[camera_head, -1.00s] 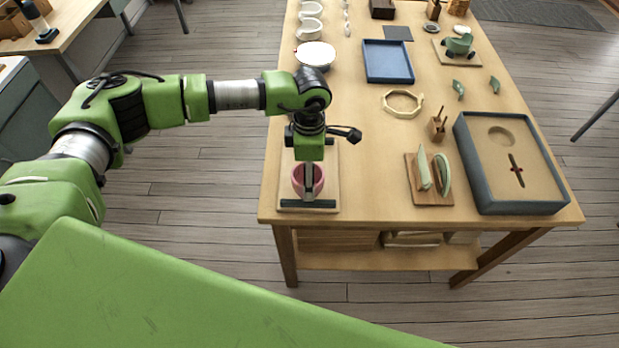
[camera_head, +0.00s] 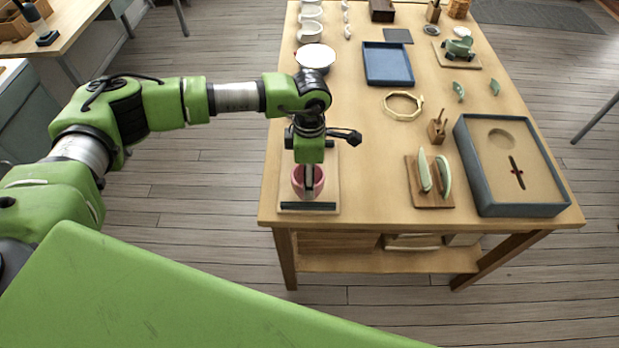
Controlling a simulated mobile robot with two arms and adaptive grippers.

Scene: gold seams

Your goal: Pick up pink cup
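The pink cup (camera_head: 298,187) stands on a small board (camera_head: 330,190) with a dark front strip, at the near left corner of the wooden table. My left gripper (camera_head: 308,184) points straight down at the cup from above. One finger shows against the cup's middle and overlaps it in the picture. The other finger is hidden behind it, so I cannot tell whether the fingers are closed on the cup wall. The cup looks upright and still on the board. My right gripper is out of view.
Right of the cup are a wooden stand (camera_head: 436,197) with pale green pieces and a large blue-grey box (camera_head: 520,207). A blue tray (camera_head: 388,80), an octagonal wooden ring (camera_head: 403,115) and a white bowl (camera_head: 316,56) lie farther back. Bare table lies between cup and stand.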

